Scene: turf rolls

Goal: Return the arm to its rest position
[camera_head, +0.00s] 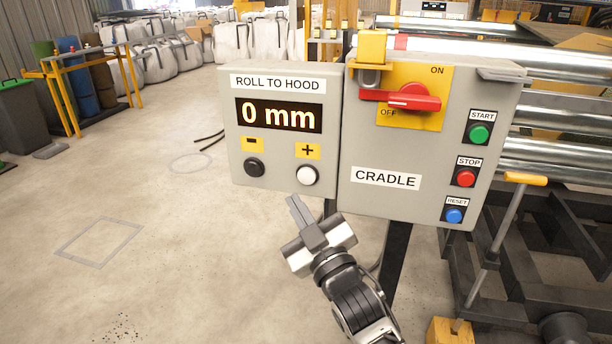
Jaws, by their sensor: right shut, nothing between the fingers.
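My right gripper (298,212) is in front of the control boxes, just below the left box. Its fingers are together and hold nothing. They point up and to the left, below the black minus button (254,167) and the white plus button (306,175). The roll-to-hood box (275,84) shows "0 mm" on its display (279,115). The cradle box (365,140) beside it has a red rotary switch (412,97) with its handle lying about level, and green, red and blue buttons. My left gripper is not in view.
Steel rollers (560,120) and a dark frame (530,230) fill the right side. A lever with a yellow grip (525,179) stands there. A dark post (393,265) holds the boxes. White bulk bags (245,42) stand at the back.

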